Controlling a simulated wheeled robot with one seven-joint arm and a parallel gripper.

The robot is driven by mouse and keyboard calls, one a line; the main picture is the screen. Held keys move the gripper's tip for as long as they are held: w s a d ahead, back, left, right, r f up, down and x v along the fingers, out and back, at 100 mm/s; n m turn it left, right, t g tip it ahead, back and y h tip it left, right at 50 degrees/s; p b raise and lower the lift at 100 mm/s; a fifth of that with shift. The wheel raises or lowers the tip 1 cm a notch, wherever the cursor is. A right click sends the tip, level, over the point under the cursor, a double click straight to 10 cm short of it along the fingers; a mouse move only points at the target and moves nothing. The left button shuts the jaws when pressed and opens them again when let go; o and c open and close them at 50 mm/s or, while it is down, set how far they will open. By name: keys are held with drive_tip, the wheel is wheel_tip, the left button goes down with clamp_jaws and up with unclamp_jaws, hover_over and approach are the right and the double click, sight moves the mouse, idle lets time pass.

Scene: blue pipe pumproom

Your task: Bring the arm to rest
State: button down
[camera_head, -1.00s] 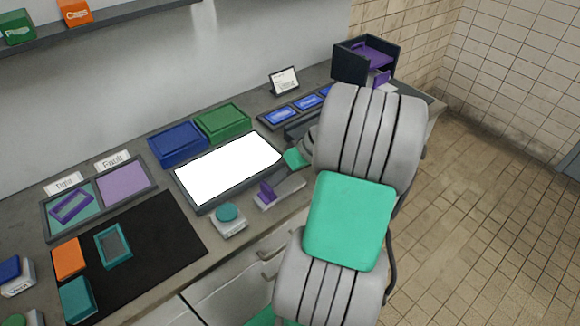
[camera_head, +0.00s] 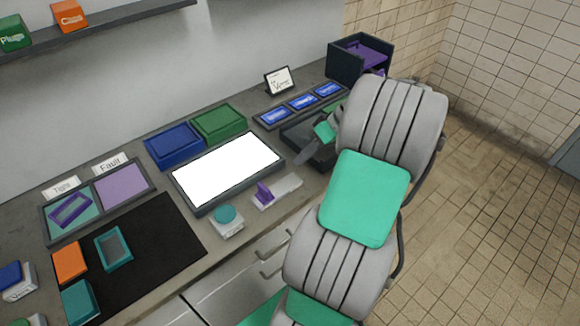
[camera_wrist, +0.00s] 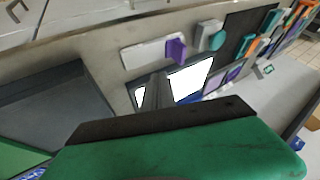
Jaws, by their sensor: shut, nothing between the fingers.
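My gripper (camera_head: 306,150) is at the end of my grey and green arm, over the counter between the bright white panel (camera_head: 228,172) and a dark tray (camera_head: 318,158). It is shut with nothing held. In the wrist view its narrow dark fingers (camera_wrist: 155,92) show together in front of the white panel. My arm hides part of the dark tray and the counter's right end.
A purple-handled slide (camera_head: 275,193) and a teal button box (camera_head: 227,220) stand at the counter's front. Blue (camera_head: 174,144) and green (camera_head: 219,122) bins lie behind the panel. A dark box with purple inside (camera_head: 360,58) stands far right. The tiled floor (camera_head: 490,210) at right is clear.

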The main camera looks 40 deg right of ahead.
drive_tip(key=shift+v, duration=1)
